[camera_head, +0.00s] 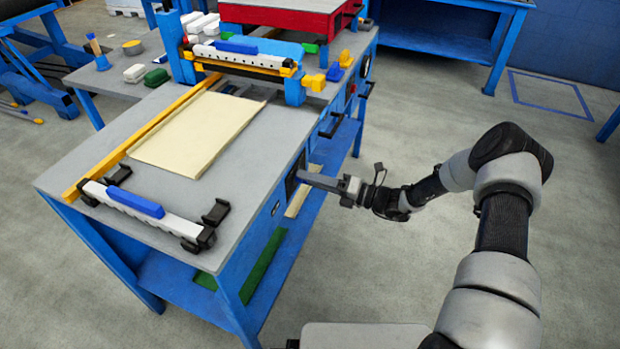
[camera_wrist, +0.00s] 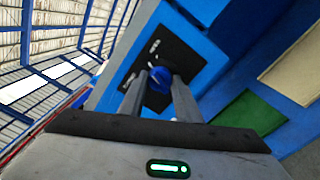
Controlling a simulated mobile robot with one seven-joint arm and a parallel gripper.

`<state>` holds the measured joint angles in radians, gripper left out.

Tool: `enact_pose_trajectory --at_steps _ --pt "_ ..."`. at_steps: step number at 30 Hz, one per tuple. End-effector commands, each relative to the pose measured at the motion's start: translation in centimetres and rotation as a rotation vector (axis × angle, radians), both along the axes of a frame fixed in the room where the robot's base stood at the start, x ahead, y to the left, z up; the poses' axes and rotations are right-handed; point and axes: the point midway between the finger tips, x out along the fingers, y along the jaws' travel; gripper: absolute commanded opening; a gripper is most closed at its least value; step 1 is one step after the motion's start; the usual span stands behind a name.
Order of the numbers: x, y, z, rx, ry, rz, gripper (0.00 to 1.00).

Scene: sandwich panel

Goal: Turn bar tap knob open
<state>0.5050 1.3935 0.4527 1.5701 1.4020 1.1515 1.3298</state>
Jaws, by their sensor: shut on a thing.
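A blue round knob (camera_wrist: 160,77) sits on a black plate (camera_wrist: 190,50) set in the blue side of the workbench, seen in the wrist view. My gripper (camera_wrist: 160,88) is shut on the knob, one finger on each side of it. In the head view my gripper (camera_head: 303,178) reaches from the right to the front side of the bench, at the black plate (camera_head: 292,177). The knob itself is hidden there by the fingers. White marks show on the plate beside the knob, but they are too small to read.
The workbench (camera_head: 75,165) has a grey top with a cream panel (camera_head: 198,132) and a white bar with a blue grip (camera_head: 140,208). Black handles (camera_head: 335,125) stick out farther along the side. A lower shelf (camera_head: 170,280) is below. The floor to the right is clear.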

Motion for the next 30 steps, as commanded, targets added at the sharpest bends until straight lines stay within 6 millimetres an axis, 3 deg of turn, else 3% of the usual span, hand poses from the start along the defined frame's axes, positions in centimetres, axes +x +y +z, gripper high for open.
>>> enact_pose_trajectory --at_steps 15,30 --pt "-0.06 -0.02 -0.04 0.135 0.371 0.001 0.08" --pt "-0.08 -0.01 -0.07 0.172 0.477 0.002 0.08"
